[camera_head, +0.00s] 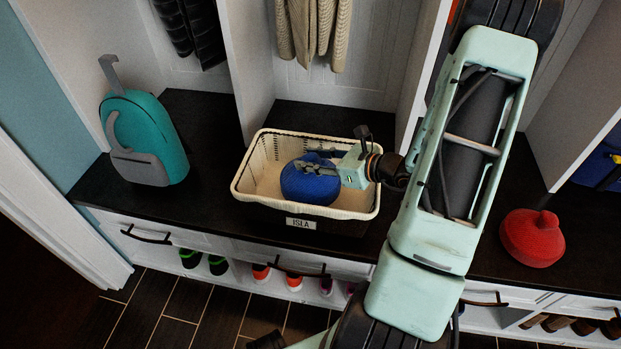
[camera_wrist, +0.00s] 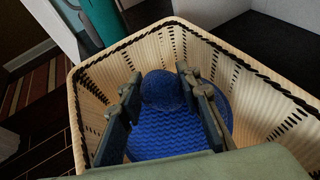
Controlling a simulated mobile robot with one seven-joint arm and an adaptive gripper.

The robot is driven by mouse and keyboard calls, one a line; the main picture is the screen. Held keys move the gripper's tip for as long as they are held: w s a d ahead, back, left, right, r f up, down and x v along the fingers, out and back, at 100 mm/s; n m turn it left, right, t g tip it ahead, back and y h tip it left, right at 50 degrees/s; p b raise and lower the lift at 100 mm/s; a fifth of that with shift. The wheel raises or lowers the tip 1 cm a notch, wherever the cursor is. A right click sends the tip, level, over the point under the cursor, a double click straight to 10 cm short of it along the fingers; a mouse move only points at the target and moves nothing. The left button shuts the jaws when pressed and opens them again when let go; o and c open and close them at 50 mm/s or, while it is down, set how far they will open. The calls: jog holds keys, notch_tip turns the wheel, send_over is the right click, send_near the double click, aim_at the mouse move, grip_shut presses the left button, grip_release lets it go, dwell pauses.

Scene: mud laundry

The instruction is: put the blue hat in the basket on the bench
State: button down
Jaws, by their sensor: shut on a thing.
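The blue hat (camera_head: 311,186) is inside the cream basket (camera_head: 257,196) on the dark bench (camera_head: 215,130). My gripper (camera_head: 318,166) reaches into the basket from the right and is shut on the hat. In the wrist view the two fingers (camera_wrist: 158,112) stand on either side of the blue knit hat (camera_wrist: 162,140), with the basket wall (camera_wrist: 105,80) around them. The basket carries a label reading ISLA. I cannot tell whether the hat rests on the basket floor, since its underside is hidden.
A teal backpack (camera_head: 150,135) stands on the bench at the left. A red hat (camera_head: 532,238) lies on the bench at the right. Upright dividers (camera_head: 247,65) split the bench into bays, and clothes (camera_head: 312,30) hang above the basket. Shoes sit in cubbies below.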

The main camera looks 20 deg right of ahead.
jog(key=shift+f+b, duration=0.65)
jog(key=shift+f, duration=1.45)
jog(key=shift+f, duration=0.25)
jog(key=c, duration=1.4)
grip_release()
jog(key=shift+r, duration=0.1)
jog(key=shift+r, duration=0.1)
jog(key=shift+r, duration=0.2)
jog(key=p+v, duration=0.3)
jog(key=v, duration=0.9)
jog(key=shift+f, duration=0.1)
